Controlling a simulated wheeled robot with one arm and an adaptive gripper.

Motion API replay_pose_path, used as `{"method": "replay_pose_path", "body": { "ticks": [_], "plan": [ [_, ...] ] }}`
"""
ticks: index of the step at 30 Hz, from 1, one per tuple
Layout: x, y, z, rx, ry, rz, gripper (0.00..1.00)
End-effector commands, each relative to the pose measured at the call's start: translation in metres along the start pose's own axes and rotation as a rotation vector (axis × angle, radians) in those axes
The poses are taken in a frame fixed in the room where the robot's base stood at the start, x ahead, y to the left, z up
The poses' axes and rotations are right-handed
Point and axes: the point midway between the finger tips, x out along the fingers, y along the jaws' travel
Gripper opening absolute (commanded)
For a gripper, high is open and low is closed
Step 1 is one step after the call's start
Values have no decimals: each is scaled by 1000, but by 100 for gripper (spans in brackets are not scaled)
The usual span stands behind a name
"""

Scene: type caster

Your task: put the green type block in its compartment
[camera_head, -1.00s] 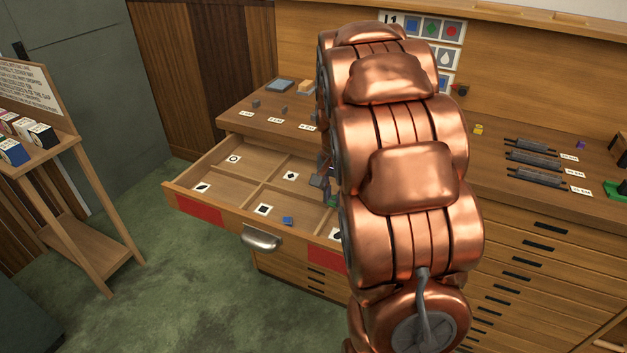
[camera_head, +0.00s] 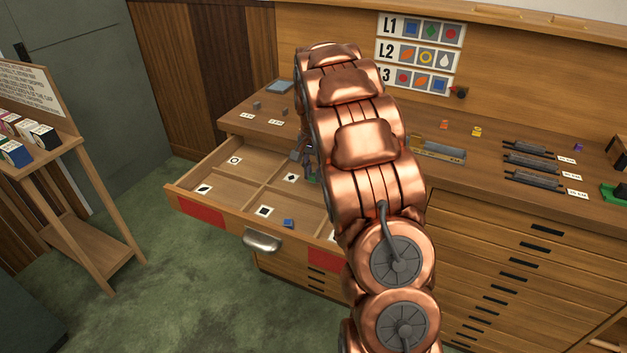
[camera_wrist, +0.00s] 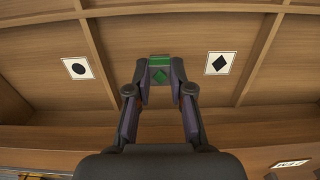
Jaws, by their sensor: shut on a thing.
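My gripper (camera_wrist: 160,75) is shut on the green type block (camera_wrist: 160,62), which has a diamond on its face. The wrist view shows them over the open drawer, between two dividers, beside a black diamond label (camera_wrist: 220,63). I cannot tell the block's height above the floor.
A blue block (camera_head: 288,222) lies in a front compartment. Small grey blocks (camera_head: 256,105) stand on the counter behind. An orange block (camera_head: 444,125), a yellow block (camera_head: 477,131), a metal tray (camera_head: 440,152) and dark bars (camera_head: 530,160) are on the right. A symbol chart (camera_head: 420,53) hangs behind.

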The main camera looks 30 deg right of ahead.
Motion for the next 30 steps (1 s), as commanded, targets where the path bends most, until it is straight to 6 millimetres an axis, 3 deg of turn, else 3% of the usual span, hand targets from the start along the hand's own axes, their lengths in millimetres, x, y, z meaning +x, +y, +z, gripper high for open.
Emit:
{"method": "replay_pose_path", "body": {
  "ticks": [5,12,23,24,30],
  "plan": [
    [8,0,0,1,-3,2,0],
    [34,0,-1,0,0,2,0],
    [38,-1,-1,0,0,1,0],
    [38,-1,-1,0,0,1,22],
    [38,0,-1,0,0,1,43]
  ]
}}
